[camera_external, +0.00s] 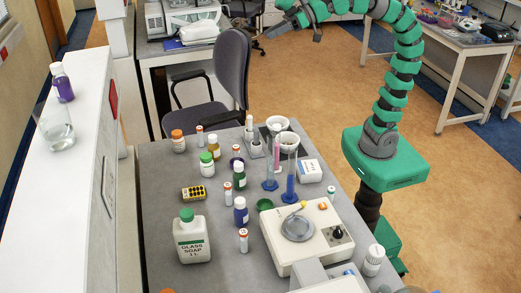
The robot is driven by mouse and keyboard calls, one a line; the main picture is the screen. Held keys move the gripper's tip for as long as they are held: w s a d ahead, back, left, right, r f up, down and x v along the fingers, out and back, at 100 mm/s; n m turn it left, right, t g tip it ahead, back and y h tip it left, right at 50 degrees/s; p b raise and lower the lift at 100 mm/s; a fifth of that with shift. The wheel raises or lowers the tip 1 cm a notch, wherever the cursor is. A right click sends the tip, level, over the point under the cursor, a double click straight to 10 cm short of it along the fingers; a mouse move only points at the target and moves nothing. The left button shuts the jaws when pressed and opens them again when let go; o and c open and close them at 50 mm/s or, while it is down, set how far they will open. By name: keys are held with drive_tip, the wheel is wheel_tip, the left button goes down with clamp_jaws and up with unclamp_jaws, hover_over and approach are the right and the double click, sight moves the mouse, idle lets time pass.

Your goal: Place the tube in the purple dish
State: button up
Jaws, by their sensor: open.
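My gripper (281,18) is at the top of the view, raised above and behind the lab bench, with its jaws open and nothing seen between them. Several small white tubes or vials with orange caps stand upright on the bench, such as a tube (228,193) near the middle, a tube (243,241) nearer the front and a tube (200,136) at the back. I cannot tell which one is the task's tube. I cannot make out a purple dish; a small green dish (264,205) lies beside the stirrer. My gripper is far from all of these.
A chair (232,75) stands behind. The bench's left strip is clear.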

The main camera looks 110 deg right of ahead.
drive_tip(key=s+r+n+t, duration=0.2)
drive_tip(key=s+r, duration=0.3)
drive_tip(key=shift+s+a+r+n, duration=0.2)
drive_tip(key=shift+a+r+n, duration=0.05)
drive_tip(key=shift+a+n, duration=0.15)
